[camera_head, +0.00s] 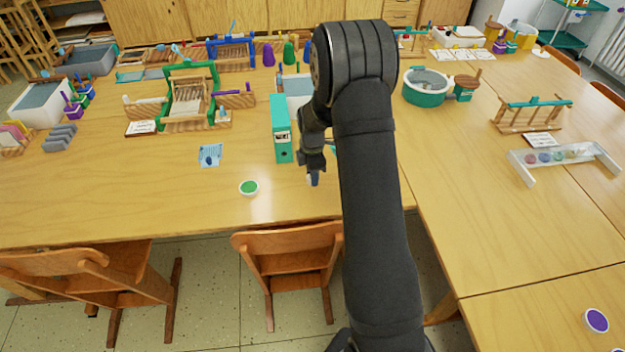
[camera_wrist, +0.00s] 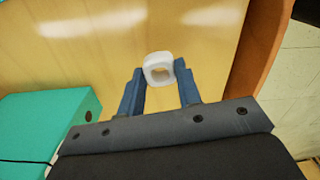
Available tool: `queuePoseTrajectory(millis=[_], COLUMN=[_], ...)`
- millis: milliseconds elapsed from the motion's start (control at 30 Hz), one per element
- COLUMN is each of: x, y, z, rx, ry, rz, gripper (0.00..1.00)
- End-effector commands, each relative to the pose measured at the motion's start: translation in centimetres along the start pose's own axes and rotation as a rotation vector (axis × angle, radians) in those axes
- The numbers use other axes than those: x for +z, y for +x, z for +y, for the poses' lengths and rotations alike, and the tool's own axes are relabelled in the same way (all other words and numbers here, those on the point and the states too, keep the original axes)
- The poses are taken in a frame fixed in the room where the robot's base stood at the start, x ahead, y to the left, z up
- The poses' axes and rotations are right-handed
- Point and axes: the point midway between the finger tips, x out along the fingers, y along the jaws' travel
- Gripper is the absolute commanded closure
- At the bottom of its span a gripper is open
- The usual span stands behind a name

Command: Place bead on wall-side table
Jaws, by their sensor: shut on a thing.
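A white bead (camera_wrist: 158,68) with a hole through it is held between the two blue fingertips of my gripper (camera_wrist: 160,78) in the wrist view. The bead is over pale wood near the table's edge. In the head view my gripper (camera_head: 314,180) is low over the front part of the wooden table (camera_head: 120,200), just right of a teal binder (camera_head: 281,130). The bead itself is too small and covered to make out there. Whether the bead touches the tabletop I cannot tell.
The teal binder also shows close on the left in the wrist view (camera_wrist: 45,125). A chair (camera_head: 290,255) stands at the front edge. The front left tabletop is clear.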

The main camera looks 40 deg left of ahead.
Motion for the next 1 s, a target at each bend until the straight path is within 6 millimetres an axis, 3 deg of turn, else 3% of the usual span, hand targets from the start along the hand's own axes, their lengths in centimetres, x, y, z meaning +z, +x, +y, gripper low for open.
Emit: queuePoseTrajectory(millis=[200,567,600,700,1000], x=[0.0,0.0,0.1,0.1,0.1], y=[2.8,3.2,3.2,3.2,3.1], z=[0.0,-0.1,0.0,0.0,0.0], rx=[0.000,-0.001,0.000,0.000,0.001], ry=[0.000,0.000,0.000,0.000,0.000], rz=[0.000,0.000,0.000,0.000,0.000], gripper=[0.90,0.90,0.67,0.47,0.47])
